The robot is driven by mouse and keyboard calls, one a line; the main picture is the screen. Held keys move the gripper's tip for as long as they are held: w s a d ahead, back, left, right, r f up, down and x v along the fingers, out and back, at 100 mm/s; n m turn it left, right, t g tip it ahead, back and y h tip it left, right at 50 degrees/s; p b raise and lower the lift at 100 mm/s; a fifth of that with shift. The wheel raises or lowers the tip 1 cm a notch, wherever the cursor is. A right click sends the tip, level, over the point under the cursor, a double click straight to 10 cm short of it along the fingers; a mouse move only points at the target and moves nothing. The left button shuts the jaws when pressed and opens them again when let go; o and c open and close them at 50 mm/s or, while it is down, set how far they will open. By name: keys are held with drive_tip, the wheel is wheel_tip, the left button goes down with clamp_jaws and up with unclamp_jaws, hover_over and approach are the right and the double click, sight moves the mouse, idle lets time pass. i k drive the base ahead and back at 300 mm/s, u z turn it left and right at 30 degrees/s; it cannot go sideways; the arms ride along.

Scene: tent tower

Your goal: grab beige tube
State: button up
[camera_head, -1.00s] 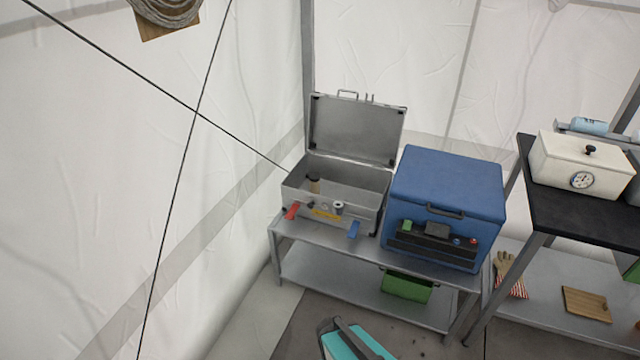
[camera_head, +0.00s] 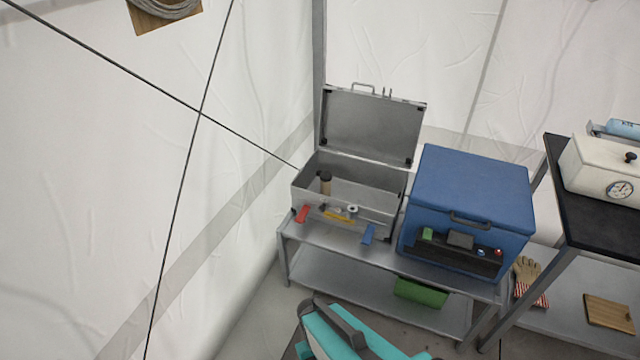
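A small beige-brown tube with a dark top (camera_head: 325,183) stands upright inside the open grey metal case (camera_head: 374,186), near its left back corner. Its lower part is partly hidden by the case's front wall. The case lid (camera_head: 370,126) is raised and leans back.
The case stands on a low grey metal bench (camera_head: 345,292), with a blue box (camera_head: 475,188) close to its right. Red and blue latches are on the case front. A green bin (camera_head: 421,292) sits on the lower shelf. A black-topped table (camera_head: 590,215) stands at the right.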

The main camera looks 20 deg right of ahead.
sight(325, 187)
drive_tip(key=u, duration=0.45)
drive_tip(key=i, duration=0.45)
drive_tip(key=u, duration=0.25)
